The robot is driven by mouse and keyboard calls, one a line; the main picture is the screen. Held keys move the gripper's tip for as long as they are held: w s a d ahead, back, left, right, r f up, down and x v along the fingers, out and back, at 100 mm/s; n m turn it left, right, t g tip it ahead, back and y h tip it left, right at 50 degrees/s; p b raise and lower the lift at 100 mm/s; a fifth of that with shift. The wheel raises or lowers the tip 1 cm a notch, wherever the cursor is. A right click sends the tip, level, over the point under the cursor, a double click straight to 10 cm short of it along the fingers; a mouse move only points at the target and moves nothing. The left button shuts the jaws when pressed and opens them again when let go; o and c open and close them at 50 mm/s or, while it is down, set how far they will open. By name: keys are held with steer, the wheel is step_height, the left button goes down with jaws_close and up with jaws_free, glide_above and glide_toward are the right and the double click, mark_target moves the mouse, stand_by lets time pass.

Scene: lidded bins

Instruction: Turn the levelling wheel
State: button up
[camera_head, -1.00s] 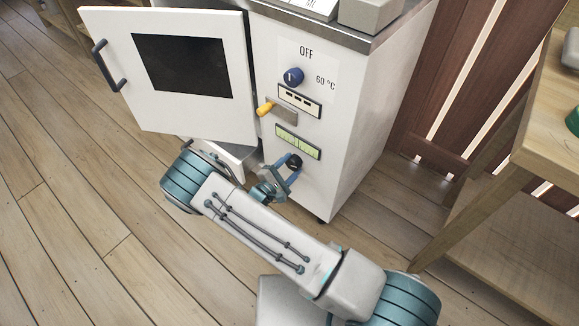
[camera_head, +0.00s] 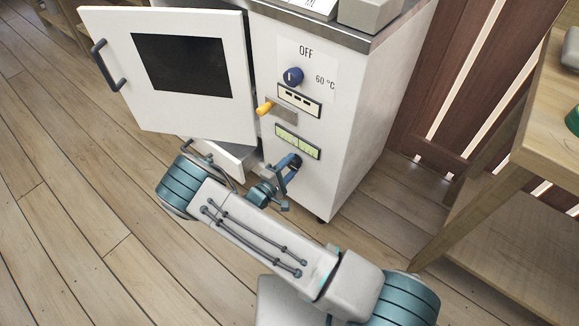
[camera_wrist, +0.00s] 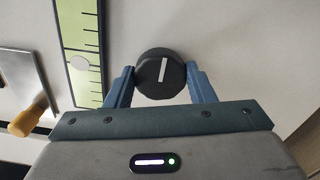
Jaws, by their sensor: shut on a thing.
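The levelling wheel is a small dark round knob with a white line; it sits at the middle of the wrist view (camera_wrist: 160,74), on the white front panel. In the head view it is mostly hidden by my gripper (camera_head: 286,172), low on the panel. My gripper (camera_wrist: 160,82) is shut on the wheel, with one blue finger on each side. The white line is close to upright in the wrist view, tilted slightly. A green level gauge (camera_wrist: 80,50) with a pale round bubble lies left of the wheel; in the head view the gauge (camera_head: 298,141) is just above it.
The white cabinet door (camera_head: 180,75) stands open at the left. A blue dial (camera_head: 293,76) beside OFF and 60 °C and a yellow-handled lever (camera_head: 266,108) are higher on the panel. A wooden table (camera_head: 545,130) stands right. Floor is clear at left.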

steer(key=o, duration=1)
steer(key=shift+a, duration=0.1)
steer(key=p+v, duration=0.2)
steer(key=v, duration=1.1)
steer(key=shift+s+a+p, duration=0.25)
steer(key=shift+s+p, duration=0.05)
steer(key=shift+p, duration=0.05)
